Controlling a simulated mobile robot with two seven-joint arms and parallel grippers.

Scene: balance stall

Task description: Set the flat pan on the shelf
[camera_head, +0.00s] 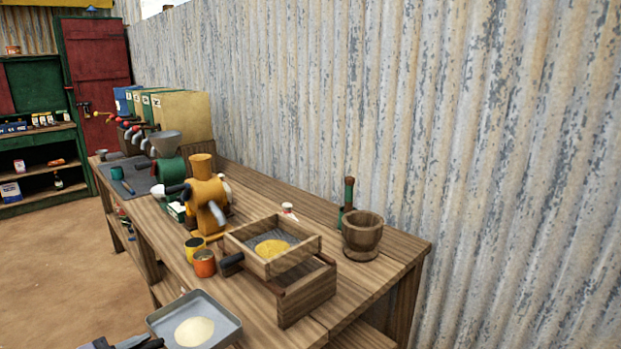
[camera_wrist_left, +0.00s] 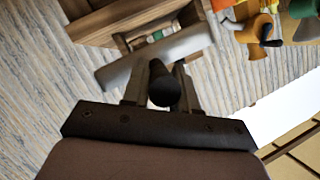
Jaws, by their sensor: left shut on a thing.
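The flat pan (camera_head: 236,335) is a shallow grey tray with a pale mound of powder in it, low in the head view at the front side of the wooden bench. It looks about level. My left gripper (camera_head: 138,343) is at the bottom edge of the head view, shut on the pan's black handle. In the left wrist view the fingers (camera_wrist_left: 163,90) close around the round handle, with the pan's grey side (camera_wrist_left: 185,42) just beyond. A shelf unit (camera_head: 40,141) stands at the far left. My right gripper is not in view.
The wooden bench (camera_head: 335,226) carries a sieve on a wooden box (camera_head: 308,300), a mortar (camera_head: 362,232), an orange cup (camera_head: 204,263), a yellow grinder (camera_head: 206,191) and several dispensers behind. Part of a lower bench shelf (camera_head: 362,336) shows. Open floor (camera_head: 70,260) lies left.

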